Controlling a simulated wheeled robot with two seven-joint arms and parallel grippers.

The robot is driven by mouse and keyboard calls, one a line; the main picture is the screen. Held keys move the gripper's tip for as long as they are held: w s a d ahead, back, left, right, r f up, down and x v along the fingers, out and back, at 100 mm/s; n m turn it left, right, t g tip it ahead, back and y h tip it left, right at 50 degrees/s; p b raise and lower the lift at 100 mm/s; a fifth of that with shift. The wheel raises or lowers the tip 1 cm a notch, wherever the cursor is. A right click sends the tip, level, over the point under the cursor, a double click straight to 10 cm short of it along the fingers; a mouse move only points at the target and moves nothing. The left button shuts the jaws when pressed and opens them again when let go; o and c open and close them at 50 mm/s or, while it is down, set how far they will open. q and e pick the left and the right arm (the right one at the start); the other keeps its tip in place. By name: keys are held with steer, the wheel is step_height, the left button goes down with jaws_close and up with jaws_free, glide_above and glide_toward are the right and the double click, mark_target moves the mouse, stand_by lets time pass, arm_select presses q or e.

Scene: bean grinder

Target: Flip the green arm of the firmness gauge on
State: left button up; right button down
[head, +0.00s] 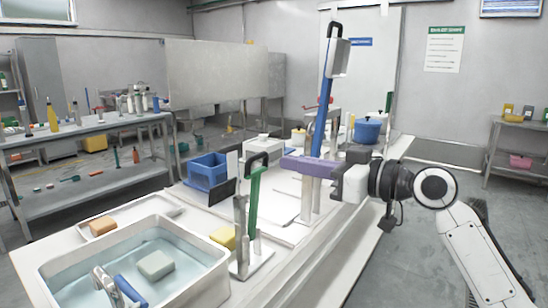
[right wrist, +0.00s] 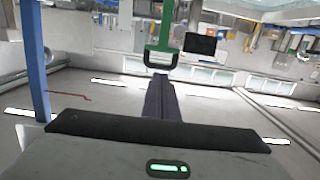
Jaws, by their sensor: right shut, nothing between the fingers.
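The green arm (head: 254,200) of the firmness gauge stands upright on a pale base at the near part of the table, with a black loop handle (head: 258,160) at its top. In the right wrist view the green arm (right wrist: 166,25) and black loop (right wrist: 162,58) show just beyond my fingertips. My right gripper (head: 284,163) comes in from the right, its purple fingers shut and empty. The fingertips (right wrist: 160,78) are close to the loop; I cannot tell whether they touch it. My left gripper is not in view.
A tall blue arm (head: 325,100) with a black handle rises behind my right gripper. A sink basin (head: 60,270), yellow sponge (head: 223,237), black plate (head: 222,191) and blue crate (head: 208,170) lie left of the gauge. Open floor is at the right.

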mark_target(260, 157)
steer(key=shift+x, duration=2.7)
